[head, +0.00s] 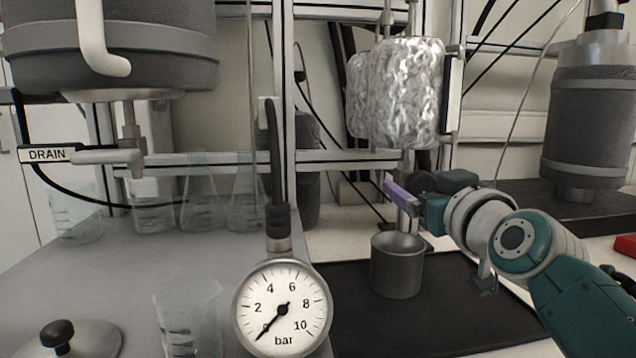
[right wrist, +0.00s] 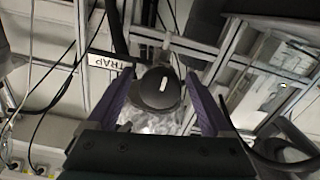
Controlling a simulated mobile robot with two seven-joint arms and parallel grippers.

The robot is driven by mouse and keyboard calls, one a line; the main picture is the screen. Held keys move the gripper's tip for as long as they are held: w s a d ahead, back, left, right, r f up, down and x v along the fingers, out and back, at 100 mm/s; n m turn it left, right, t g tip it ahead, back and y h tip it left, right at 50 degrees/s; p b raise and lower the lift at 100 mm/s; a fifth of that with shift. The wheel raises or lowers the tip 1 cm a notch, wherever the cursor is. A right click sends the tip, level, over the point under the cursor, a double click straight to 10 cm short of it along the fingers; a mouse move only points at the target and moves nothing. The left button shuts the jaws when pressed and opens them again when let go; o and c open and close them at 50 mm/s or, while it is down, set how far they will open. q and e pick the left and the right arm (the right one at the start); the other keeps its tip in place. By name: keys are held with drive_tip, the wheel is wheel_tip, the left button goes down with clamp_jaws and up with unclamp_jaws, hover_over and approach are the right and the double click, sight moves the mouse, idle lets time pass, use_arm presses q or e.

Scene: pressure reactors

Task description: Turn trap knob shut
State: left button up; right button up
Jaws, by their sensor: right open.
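The trap knob is a round black knob with a short white mark; in the right wrist view the knob (right wrist: 160,90) shows beside a white TRAP label (right wrist: 107,62). Its white mark points nearly straight up in that view. In the head view the knob (head: 424,182) is a dark disc below the foil-wrapped vessel, partly hidden by my gripper. My right gripper (head: 404,190) is open at the knob, and its purple fingers (right wrist: 160,76) stand on either side of it in the wrist view, with gaps showing. My left gripper is not in view.
A metal cup (head: 397,268) stands on the black mat below my right gripper. The foil-wrapped vessel (head: 405,95) hangs above. A pressure gauge (head: 283,310) is in front, left of the cup. A DRAIN label (head: 48,155) and several glass beakers are at the left.

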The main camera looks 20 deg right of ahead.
clamp_jaws()
idle(0.6)
